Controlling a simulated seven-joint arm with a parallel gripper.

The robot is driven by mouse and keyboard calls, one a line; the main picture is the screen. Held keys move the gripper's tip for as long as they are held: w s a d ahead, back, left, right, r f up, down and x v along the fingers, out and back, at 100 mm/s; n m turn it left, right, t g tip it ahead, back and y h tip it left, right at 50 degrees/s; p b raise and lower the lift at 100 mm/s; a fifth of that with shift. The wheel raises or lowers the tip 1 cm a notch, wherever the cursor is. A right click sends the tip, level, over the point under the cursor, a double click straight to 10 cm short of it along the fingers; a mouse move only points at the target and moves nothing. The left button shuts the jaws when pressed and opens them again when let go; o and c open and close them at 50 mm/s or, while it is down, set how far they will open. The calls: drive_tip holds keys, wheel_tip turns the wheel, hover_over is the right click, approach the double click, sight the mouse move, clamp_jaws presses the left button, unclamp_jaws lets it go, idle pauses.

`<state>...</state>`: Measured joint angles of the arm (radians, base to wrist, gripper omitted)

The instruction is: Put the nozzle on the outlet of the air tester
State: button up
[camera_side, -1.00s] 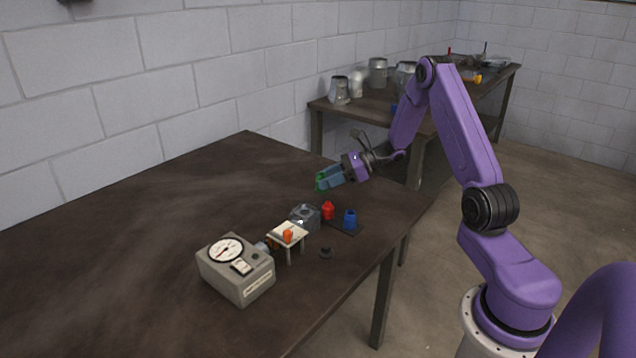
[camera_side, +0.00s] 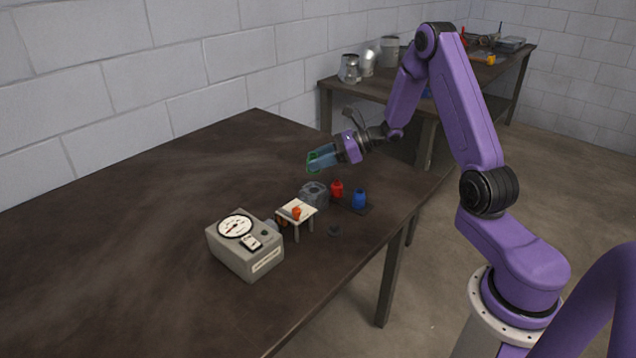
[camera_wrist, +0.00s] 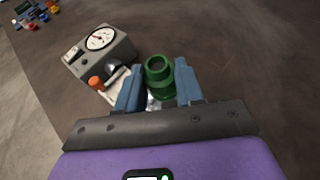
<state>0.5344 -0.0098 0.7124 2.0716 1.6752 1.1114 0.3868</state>
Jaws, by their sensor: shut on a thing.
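My gripper (camera_side: 325,160) is shut on a green nozzle (camera_wrist: 158,75), a ring-mouthed piece held between blue fingers. It also shows in the side view (camera_side: 314,163), held above the table and apart from everything. The air tester (camera_side: 245,246) is a grey box with a round white dial, standing on the table lower left of my gripper; it also shows in the wrist view (camera_wrist: 100,52). Its outlet (camera_side: 271,226) is a short grey stub on the side facing the white stand, and the stand partly hides it.
The small white stand (camera_side: 309,211) bears an orange piece (camera_side: 297,214). A grey block (camera_side: 313,193) stands behind it. A red nozzle (camera_side: 337,188) and a blue nozzle (camera_side: 359,199) stand on a dark plate. A small dark piece (camera_side: 334,231) lies near the table's edge. The table's left is clear.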

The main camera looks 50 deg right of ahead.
sight(319, 190)
drive_tip(key=shift+f, duration=3)
drive_tip(key=shift+f, duration=0.15)
drive_tip(key=o, duration=1)
